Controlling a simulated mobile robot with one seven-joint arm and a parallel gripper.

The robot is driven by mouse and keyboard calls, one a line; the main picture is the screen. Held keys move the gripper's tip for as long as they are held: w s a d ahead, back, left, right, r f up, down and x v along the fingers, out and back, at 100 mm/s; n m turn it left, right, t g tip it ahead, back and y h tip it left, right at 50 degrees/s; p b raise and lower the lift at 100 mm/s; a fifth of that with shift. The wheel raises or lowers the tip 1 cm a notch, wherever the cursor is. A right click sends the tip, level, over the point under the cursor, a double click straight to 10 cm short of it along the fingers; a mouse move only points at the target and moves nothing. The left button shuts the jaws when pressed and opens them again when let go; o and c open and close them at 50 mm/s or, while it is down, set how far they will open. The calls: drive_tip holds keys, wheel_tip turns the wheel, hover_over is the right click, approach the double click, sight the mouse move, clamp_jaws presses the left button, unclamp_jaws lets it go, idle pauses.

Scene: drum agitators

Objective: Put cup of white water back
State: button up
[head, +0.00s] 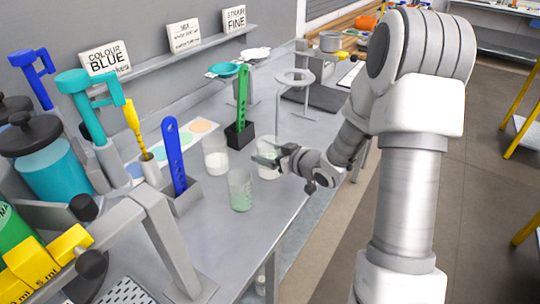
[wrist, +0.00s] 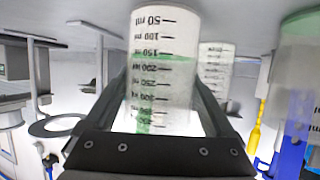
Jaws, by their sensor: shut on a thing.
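A clear graduated cup (head: 268,168) with white liquid in its lower part is between the fingers of my gripper (head: 270,158), near the right edge of the grey bench. In the wrist view the same cup (wrist: 160,60) stands between the two dark fingers (wrist: 155,100), with its scale marks facing the camera. My gripper is shut on it. Whether its base touches the bench is hard to tell. A second cup with white liquid (head: 215,160) stands to the left. A third cup with pale green liquid (head: 240,192) stands nearer the front.
A green stirrer (head: 242,98) stands in a black holder behind the cups. A blue stirrer (head: 174,155) stands in a grey holder at left. Coloured round spots (head: 180,140) lie on the bench. A ring stand (head: 294,78) is behind. The bench front right of the cups is bare.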

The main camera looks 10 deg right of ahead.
drive_tip(key=shift+f, duration=0.2)
drive_tip(key=o, duration=1.4)
drive_tip(key=shift+o, duration=0.2)
drive_tip(key=shift+s+d+r, duration=0.1)
drive_tip(key=shift+s+r, duration=0.05)
drive_tip(key=shift+r, duration=0.15)
drive_tip(key=p+v, duration=0.1)
drive_tip(key=v, duration=1)
drive_tip(key=shift+s, duration=0.3)
drive_tip(key=shift+d, duration=0.2)
